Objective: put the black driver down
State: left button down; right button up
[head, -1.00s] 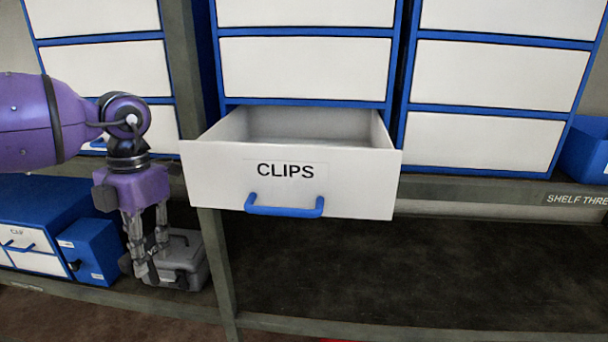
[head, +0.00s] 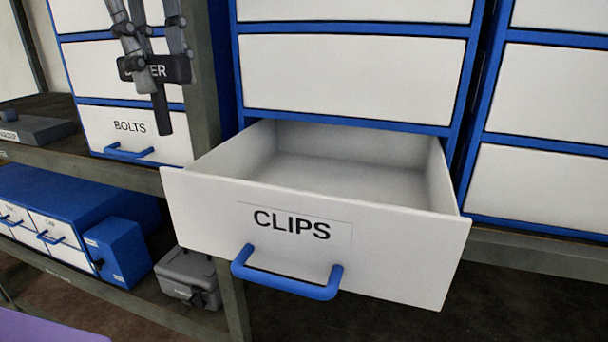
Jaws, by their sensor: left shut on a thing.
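The black driver (head: 160,112), with part of a white label on its dark upper part, hangs in the top left of the head view. My left gripper (head: 150,66) comes down from the top edge and is shut on it. Its fingers cover part of the label. The driver's narrow end points down, in front of the left cabinet and left of the post. My right gripper is not in view.
The pulled-out CLIPS drawer (head: 400,250) looks empty inside, though its front hides part of the floor. A post (head: 202,70) stands left of it. The BOLTS drawer (head: 165,148) is shut. A grey case (head: 185,272) and blue cabinet (head: 75,200) stand on the lower shelf.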

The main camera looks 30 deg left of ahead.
pick_arm(q)
jog(key=w+d+f, duration=0.2)
jog(key=d+f, duration=0.1)
jog(key=f, duration=0.1)
jog(key=w+d+f, duration=0.2)
jog(key=d+f, duration=0.2)
jog(key=w+d+f, duration=0.2)
jog(key=d+f, duration=0.1)
jog(key=f, duration=0.1)
jog(key=shift+d, duration=0.4)
jog(key=shift+a+f, duration=0.1)
jog(key=shift+f, duration=0.1)
jog(key=c, duration=2)
grip_release()
jog(key=shift+f, duration=0.15)
jog(key=o, duration=0.4)
